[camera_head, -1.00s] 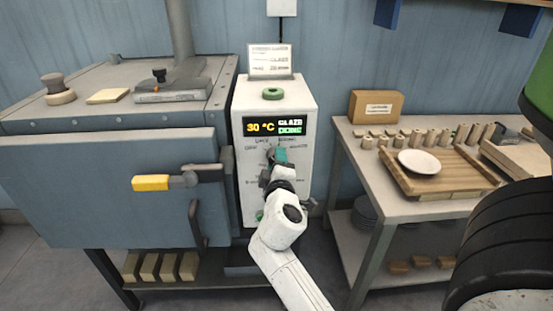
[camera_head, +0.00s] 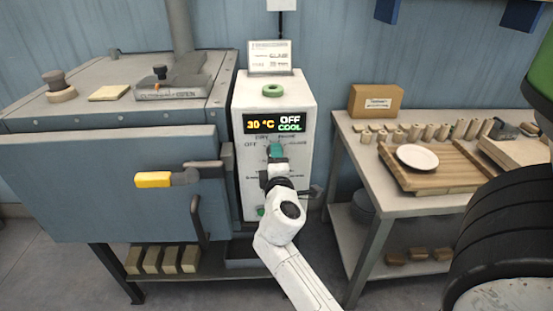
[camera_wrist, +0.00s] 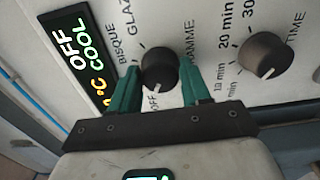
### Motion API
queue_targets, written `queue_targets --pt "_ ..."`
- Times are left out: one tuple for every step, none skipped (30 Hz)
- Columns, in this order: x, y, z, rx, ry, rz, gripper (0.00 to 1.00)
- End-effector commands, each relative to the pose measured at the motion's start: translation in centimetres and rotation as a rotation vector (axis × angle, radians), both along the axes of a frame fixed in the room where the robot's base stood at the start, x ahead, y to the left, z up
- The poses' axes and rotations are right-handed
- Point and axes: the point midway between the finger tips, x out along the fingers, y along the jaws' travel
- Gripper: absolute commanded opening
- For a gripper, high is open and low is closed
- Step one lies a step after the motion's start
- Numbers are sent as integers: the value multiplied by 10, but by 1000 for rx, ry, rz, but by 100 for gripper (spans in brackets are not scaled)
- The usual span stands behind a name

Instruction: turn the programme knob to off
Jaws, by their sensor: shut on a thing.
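The programme knob (camera_wrist: 160,68) is a round black knob on the white control box (camera_head: 246,190). In the wrist view it sits between the labels BISQUE, GLAZE and OFF, and its lower side faces OFF. The display (camera_head: 274,123) reads 30 °C, OFF and COOL; part of it also shows in the wrist view (camera_wrist: 85,50). My gripper (camera_wrist: 161,72) has its green fingers on either side of the knob, shut on it. In the head view my gripper (camera_head: 276,153) hides the knob.
A second black knob (camera_wrist: 265,56), labelled TIME, sits close beside the right finger. The kiln's door (camera_head: 100,190) with its yellow handle (camera_head: 153,180) stands left of the box. A table (camera_head: 352,130) with a plate (camera_head: 417,157) stands to the right.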

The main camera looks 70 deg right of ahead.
Motion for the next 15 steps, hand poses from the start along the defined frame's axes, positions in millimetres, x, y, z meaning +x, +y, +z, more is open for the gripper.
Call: queue_targets --pt "1 1 -2 1 5 3 17" --pt "1 1 -2 1 5 3 17" --pt "1 1 -2 2 4 3 17" --pt "1 1 -2 2 4 3 17" --pt "1 1 -2 2 4 3 48" --pt "1 1 -2 2 4 3 52" --pt "1 1 -2 2 4 3 55" --pt "1 1 -2 2 3 3 58" --pt "1 1 -2 2 3 2 61" --pt "1 1 -2 1 3 2 64" --pt "1 0 -1 1 3 2 67" --pt "0 0 -1 1 2 1 71" --pt "0 0 -1 1 2 1 72" --pt "0 0 -1 1 1 1 72" --pt "0 0 -1 1 1 1 72"
